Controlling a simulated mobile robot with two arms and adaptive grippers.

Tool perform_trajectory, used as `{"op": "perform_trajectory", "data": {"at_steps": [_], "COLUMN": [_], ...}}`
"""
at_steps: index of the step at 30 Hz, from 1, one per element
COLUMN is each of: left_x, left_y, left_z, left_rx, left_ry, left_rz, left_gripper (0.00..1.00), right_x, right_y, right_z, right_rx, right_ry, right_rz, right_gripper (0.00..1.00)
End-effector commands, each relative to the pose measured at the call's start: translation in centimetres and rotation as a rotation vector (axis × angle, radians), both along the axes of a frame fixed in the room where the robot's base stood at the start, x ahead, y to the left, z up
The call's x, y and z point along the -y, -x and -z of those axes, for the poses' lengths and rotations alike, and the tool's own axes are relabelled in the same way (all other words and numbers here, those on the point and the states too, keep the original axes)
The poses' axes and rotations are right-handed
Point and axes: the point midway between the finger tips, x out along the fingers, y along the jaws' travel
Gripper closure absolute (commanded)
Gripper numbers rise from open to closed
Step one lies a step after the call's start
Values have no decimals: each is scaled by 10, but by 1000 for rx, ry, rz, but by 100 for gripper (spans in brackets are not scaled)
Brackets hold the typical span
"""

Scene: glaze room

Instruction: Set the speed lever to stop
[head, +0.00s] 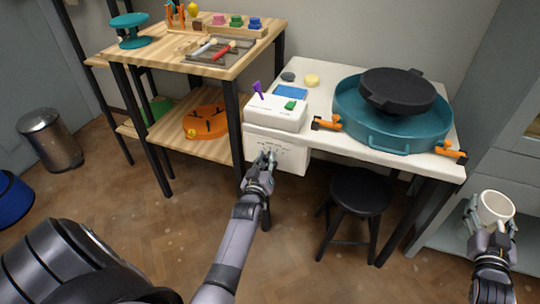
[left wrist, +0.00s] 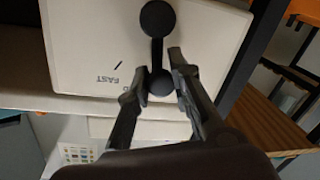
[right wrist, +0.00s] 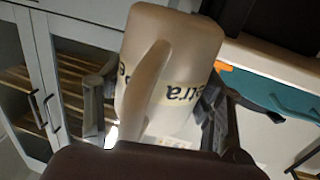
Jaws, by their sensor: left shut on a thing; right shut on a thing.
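The speed lever (left wrist: 157,52) is a black bar with a round pivot and a round knob, on a white panel (left wrist: 85,45). FAST and a short tick are printed on the panel, upside down in the left wrist view; the lever lies to the right of them there. My left gripper (left wrist: 158,80) is shut on the lever's knob end. In the head view my left gripper (head: 264,163) is at the front panel (head: 290,155) below the tabletop and hides the lever. My right gripper (head: 491,216) is shut on a white mug (head: 497,205) with dark lettering, away to the right.
Above the panel, the white table holds a white box (head: 275,113), a teal basin (head: 400,133) with a black wheel head (head: 398,90), and orange clamps. A black stool (head: 360,190) stands below. A wooden shelf unit (head: 235,60) with tools is at left.

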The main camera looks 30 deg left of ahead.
Motion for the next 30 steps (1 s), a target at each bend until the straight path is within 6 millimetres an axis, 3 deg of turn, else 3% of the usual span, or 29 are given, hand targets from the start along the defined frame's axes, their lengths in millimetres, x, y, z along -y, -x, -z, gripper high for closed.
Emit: {"op": "perform_trajectory", "data": {"at_steps": [3, 15, 30], "left_x": [-6, -15, -17], "left_y": [2, 4, 4], "left_z": [-2, 5, 7], "left_rx": [19, 71, 81], "left_ry": [86, 297, 342], "left_rz": [0, 0, 0], "left_gripper": [100, 100, 100], "right_x": [0, 0, 0], "right_y": [0, 0, 0], "right_z": [-12, -22, -23], "right_rx": [3, 3, 3], "right_ry": [0, 0, 0], "right_rz": [0, 0, 0], "right_gripper": [75, 75, 75]}}
